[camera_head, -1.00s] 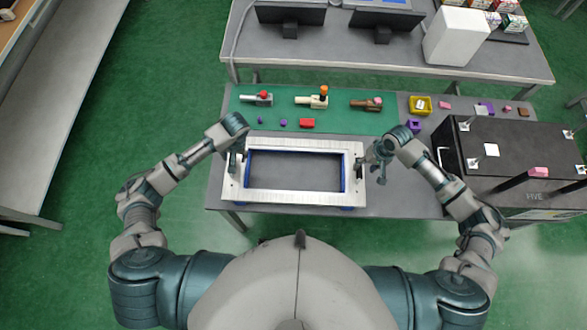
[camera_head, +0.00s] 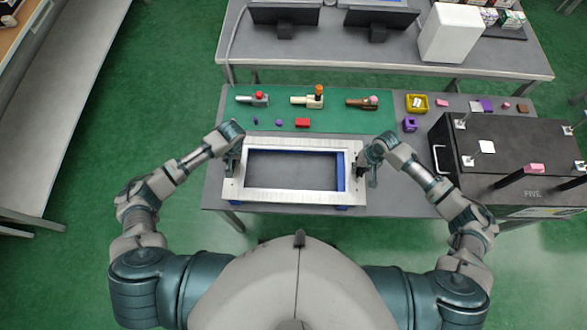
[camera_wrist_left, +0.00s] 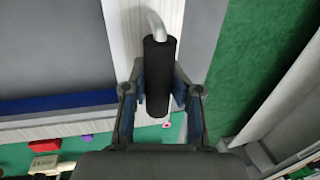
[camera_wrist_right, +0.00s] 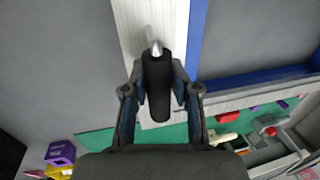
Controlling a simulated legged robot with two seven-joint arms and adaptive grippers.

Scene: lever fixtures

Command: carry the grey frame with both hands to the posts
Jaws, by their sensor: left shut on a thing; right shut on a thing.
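The grey frame (camera_head: 290,196) is a pale rectangle with a black-gripped handle at each end, over a blue support (camera_head: 341,178) on the near table. I cannot tell whether it touches the support. My left gripper (camera_head: 233,164) is shut on the left handle (camera_wrist_left: 158,75), which sits between its fingers in the left wrist view. My right gripper (camera_head: 366,172) is shut on the right handle (camera_wrist_right: 157,85). Slim posts with pale square plates (camera_head: 487,146) stand on a black case (camera_head: 520,140) to the right.
A green mat (camera_head: 340,115) behind the frame holds several handled fixtures and a red block (camera_head: 302,122). A yellow bin (camera_head: 416,104) and a purple holder (camera_head: 410,125) stand between mat and case.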

